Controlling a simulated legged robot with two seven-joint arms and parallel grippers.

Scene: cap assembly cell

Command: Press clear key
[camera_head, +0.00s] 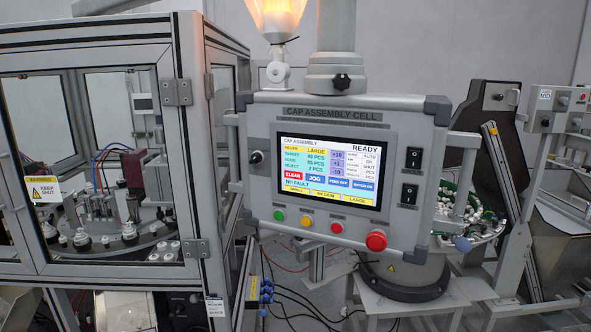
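The red CLEAR key (292,175) is at the lower left of the lit touch screen (345,150), beside the blue JOG key (316,179). The screen sits in the grey control panel (400,120) labelled CAP ASSEMBLY CELL. It reads READY, LARGE and NO FAULT. No gripper or arm covers the panel. Neither of my grippers is in view.
Below the screen are green (279,216), yellow (306,221) and red (336,227) buttons, with a large red mushroom button (376,240) at lower right. A framed enclosure (190,120) stands left. A bowl of caps (478,215) is right. The space before the panel looks clear.

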